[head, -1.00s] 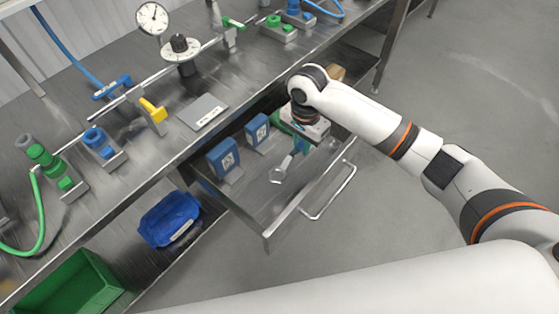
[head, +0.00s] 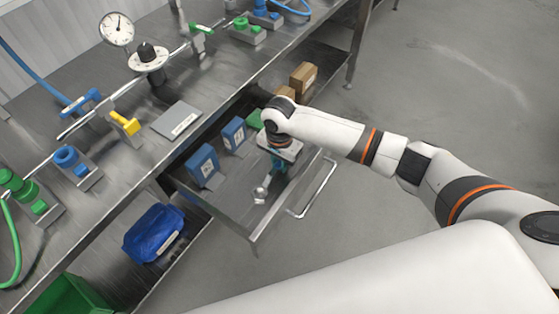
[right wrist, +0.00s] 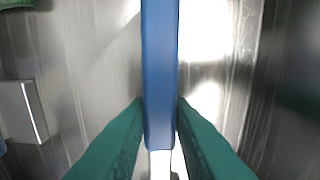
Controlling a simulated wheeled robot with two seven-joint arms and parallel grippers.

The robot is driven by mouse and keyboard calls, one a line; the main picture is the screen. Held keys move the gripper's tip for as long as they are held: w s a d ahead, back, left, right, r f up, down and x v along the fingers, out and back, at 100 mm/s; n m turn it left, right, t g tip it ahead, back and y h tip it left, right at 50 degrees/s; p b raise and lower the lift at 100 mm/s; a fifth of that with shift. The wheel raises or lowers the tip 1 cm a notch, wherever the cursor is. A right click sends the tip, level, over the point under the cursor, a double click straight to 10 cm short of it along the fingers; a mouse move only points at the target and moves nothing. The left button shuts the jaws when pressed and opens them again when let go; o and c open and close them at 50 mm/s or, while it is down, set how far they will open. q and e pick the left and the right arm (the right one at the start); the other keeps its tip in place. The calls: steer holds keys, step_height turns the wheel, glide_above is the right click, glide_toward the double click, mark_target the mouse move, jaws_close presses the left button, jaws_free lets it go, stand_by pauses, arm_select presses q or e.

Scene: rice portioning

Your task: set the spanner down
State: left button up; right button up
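The spanner (head: 261,194) shows its silver head over the open drawer (head: 232,209) in the head view. My right gripper (head: 277,166) points down into the drawer. In the right wrist view its two green fingertips (right wrist: 161,108) are shut on the spanner's blue handle (right wrist: 160,60), one on each side. I cannot tell whether the spanner touches the drawer floor. My left gripper is not in view.
The near drawer floor is clear. The workbench (head: 130,165) overhangs on the left, and a handle (head: 320,190) runs along the drawer front.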

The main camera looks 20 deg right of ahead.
mark_target(279, 163)
steer(key=o, duration=0.4)
steer(key=shift+c, duration=0.2)
steer(key=shift+r, duration=0.1)
step_height(279, 163, up, 12)
steer(key=shift+p, duration=0.45)
steer(key=shift+r, duration=0.1)
